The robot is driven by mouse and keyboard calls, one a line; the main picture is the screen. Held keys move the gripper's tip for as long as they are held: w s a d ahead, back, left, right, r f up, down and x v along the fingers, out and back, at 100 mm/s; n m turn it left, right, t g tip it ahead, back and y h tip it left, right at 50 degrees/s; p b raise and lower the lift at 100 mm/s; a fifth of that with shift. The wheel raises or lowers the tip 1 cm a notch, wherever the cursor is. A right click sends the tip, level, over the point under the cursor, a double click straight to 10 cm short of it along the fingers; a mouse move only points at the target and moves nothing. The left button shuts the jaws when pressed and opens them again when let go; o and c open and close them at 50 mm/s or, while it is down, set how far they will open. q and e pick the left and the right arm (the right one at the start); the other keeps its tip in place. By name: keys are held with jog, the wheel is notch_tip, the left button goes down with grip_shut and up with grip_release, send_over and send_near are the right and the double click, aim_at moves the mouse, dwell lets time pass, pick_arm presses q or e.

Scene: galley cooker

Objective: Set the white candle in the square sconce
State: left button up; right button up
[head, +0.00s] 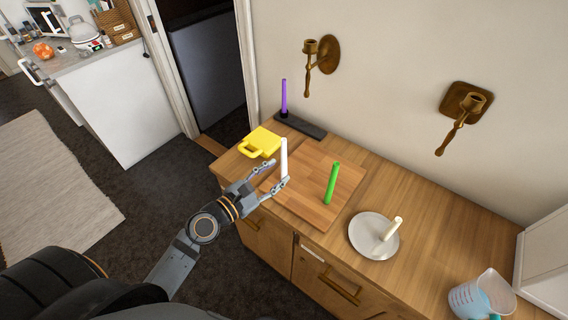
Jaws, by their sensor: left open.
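A tall white candle (284,156) stands upright near the left edge of a wooden board on the counter. My left gripper (279,172) is open at its lower part, with the fingertips close to it; I cannot tell whether they touch it. The square sconce (465,100), brass-coloured with a square back plate and an empty-looking cup, is on the wall at the right. A second sconce (329,54) with a round back plate is on the wall further left. My right gripper is not in view.
A purple candle (283,97) stands at a dark tray (302,125). A short cream candle (391,229) is on a plate (367,241). A measuring jug (480,297) stands right.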

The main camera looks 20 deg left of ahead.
aim_at(282, 144)
pick_arm(q)
jog(key=w+n, duration=0.2)
jog(key=w+a+n+t+y+p, duration=0.1)
jog(key=w+n, duration=0.1)
jog(key=w+a+r+n+t, duration=0.1)
jog(key=n, duration=0.1)
jog(key=shift+w+r+y, duration=0.1)
jog(key=shift+w+y, duration=0.3)
jog(key=shift+w+d, duration=0.15)
jog(key=shift+w, duration=0.3)
jog(key=x, duration=0.3)
jog(key=p+x, duration=0.1)
jog(key=x, duration=0.1)
jog(key=shift+w+a+f, duration=0.2)
jog(key=shift+f, duration=0.1)
jog(key=shift+s+r, duration=0.1)
jog(key=shift+s, duration=0.05)
jog(key=shift+c, duration=1.6)
jog(key=c, duration=0.5)
grip_shut()
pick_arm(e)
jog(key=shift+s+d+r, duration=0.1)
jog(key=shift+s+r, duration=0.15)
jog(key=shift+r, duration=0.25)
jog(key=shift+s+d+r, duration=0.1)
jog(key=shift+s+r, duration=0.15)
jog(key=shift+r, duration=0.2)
